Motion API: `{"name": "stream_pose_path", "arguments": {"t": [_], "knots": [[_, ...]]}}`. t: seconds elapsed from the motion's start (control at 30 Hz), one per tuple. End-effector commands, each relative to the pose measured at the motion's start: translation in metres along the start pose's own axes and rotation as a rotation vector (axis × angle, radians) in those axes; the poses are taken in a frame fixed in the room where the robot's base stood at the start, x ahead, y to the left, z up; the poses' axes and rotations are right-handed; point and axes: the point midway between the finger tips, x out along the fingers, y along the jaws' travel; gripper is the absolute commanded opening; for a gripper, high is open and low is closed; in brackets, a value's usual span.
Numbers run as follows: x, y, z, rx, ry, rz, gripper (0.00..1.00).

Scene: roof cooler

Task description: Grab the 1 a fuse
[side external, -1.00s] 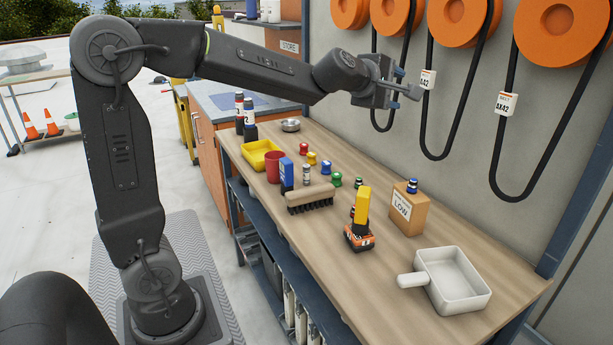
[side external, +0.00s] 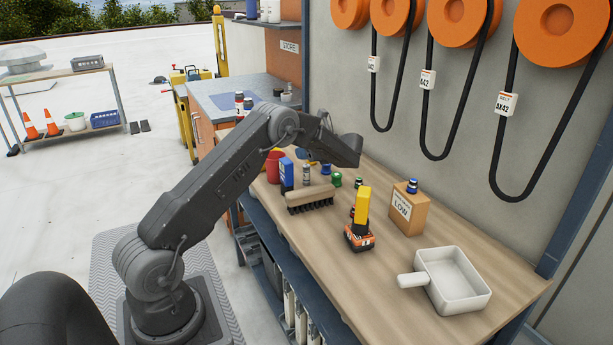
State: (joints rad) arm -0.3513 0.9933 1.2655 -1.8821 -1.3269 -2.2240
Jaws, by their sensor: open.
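Small coloured cylinders that may be fuses stand on the bench, their ratings too small to read. I cannot tell which is the 1 A fuse. A green one (side external: 336,180) and a dark one (side external: 358,183) stand behind the brush. A blue-topped one (side external: 412,186) sits on the orange box marked LOW (side external: 408,214). The red and yellow small pieces are hidden behind my arm. My gripper (side external: 343,150) is low over the far middle of the bench, its fingers mostly hidden by my wrist. Nothing is seen held in it.
A brush (side external: 310,198), blue container (side external: 287,172), red cup (side external: 273,166) and grey cylinder (side external: 306,174) stand near my arm. A yellow-and-orange tool (side external: 360,225) stands mid-bench. A white handled tray (side external: 452,280) lies at the near right. Bench (side external: 350,290) is clear in front.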

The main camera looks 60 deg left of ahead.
Motion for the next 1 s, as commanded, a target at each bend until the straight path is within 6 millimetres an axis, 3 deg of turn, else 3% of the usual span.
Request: {"name": "stream_pose_path", "arguments": {"t": [0.5,0.7,0.9,1.0], "knots": [[0.026,0.001,-0.055,0.006,0.000,-0.001,0.56],[0.050,0.000,-0.052,0.004,-0.001,-0.004,0.56],[0.051,0.000,-0.052,0.005,-0.001,-0.006,0.56],[0.051,0.000,-0.052,0.005,0.000,-0.006,0.48]]}}
